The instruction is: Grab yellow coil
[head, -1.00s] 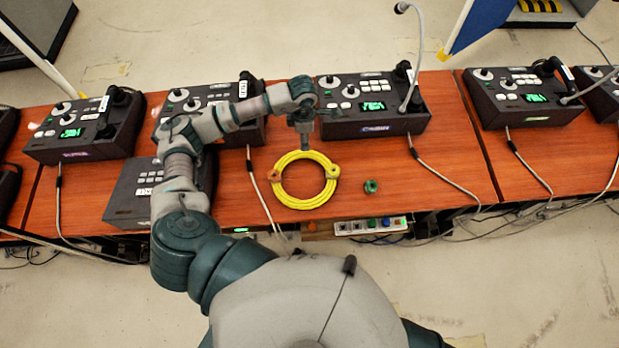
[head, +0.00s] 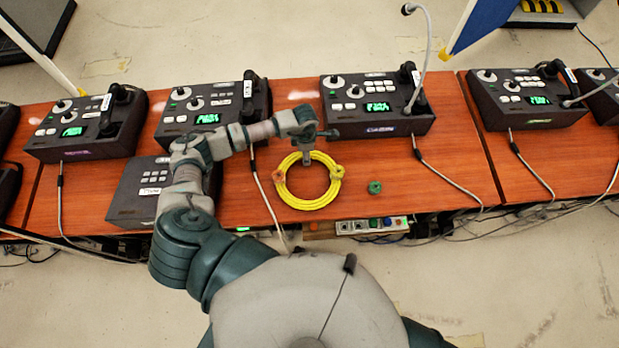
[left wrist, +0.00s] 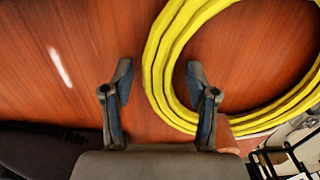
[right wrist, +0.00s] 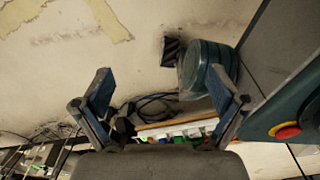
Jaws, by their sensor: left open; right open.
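The yellow coil (head: 306,203) lies flat as a ring on the wooden table, with orange-brown pieces on its left and right sides. My left gripper (head: 307,158) is at the ring's far rim in the head view. In the left wrist view, my left gripper (left wrist: 160,78) is open, and the coil's strands (left wrist: 158,62) pass between its fingertips as seen from there. I cannot tell whether the fingers touch the coil. My right gripper (right wrist: 161,82) is open and empty in the right wrist view, over the floor area; the head view does not show it.
A paging phone (head: 375,105) with a gooseneck microphone stands behind the coil. Another phone (head: 212,108) is at the back left, and a dark box (head: 138,190) is left under my arm. A small green ring (head: 375,188) lies right of the coil. Cables hang across the table.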

